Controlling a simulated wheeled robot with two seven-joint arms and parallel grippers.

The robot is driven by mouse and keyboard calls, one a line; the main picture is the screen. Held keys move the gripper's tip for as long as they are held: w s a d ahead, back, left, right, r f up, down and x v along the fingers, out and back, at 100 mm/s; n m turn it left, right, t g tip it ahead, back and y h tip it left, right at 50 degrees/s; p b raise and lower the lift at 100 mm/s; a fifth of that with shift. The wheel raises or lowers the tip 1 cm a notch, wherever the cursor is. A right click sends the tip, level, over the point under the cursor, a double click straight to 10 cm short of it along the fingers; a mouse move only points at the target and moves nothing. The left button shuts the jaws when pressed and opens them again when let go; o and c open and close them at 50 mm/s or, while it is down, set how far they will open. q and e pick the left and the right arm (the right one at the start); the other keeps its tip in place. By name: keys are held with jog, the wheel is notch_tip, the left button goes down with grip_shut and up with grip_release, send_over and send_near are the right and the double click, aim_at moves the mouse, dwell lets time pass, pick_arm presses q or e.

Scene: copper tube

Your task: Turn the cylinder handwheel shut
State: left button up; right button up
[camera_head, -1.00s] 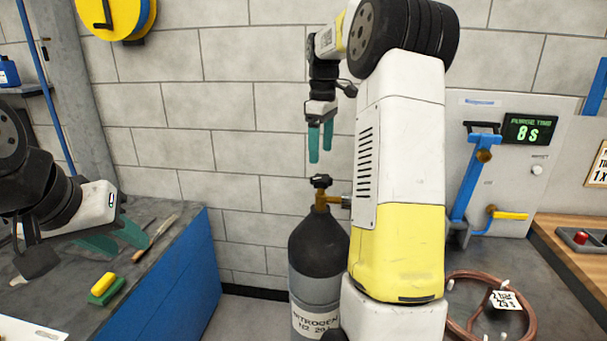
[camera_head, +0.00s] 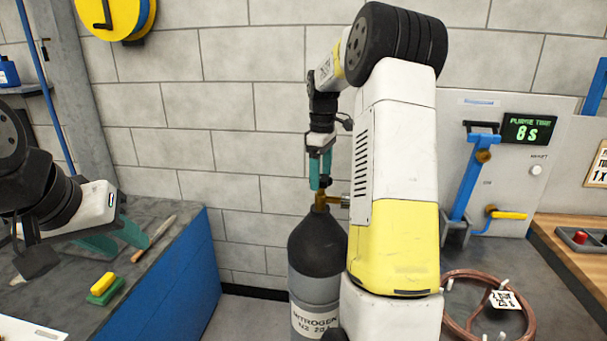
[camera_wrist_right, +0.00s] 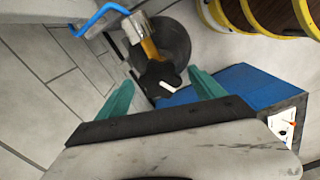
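The black nitrogen cylinder (camera_head: 318,250) stands upright on the floor, with a brass valve (camera_head: 321,200) on top. Its small black handwheel (camera_head: 325,181) is partly covered by my right gripper's teal fingers. My right gripper (camera_head: 320,172) points down at the handwheel from above. In the right wrist view, the handwheel (camera_wrist_right: 158,77), with a white mark, lies between the two spread fingertips (camera_wrist_right: 160,85), with a gap visible on each side. Contact cannot be seen. My left gripper (camera_head: 118,238) is open and empty over the grey bench at left.
The blue-sided bench (camera_head: 175,285) at left carries a yellow-green sponge (camera_head: 104,288) and a brush (camera_head: 154,240). My right arm hides the area right of the cylinder.

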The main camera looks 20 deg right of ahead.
jog(key=c, duration=1.3)
jog(key=shift+m, duration=0.3)
jog(key=m, duration=0.5)
jog(key=shift+m, duration=0.3)
jog(key=m, duration=1.1)
jog(key=shift+w+m, duration=0.1)
jog(key=shift+m, duration=0.3)
jog(key=m, duration=0.6)
jog(key=shift+r, duration=0.1)
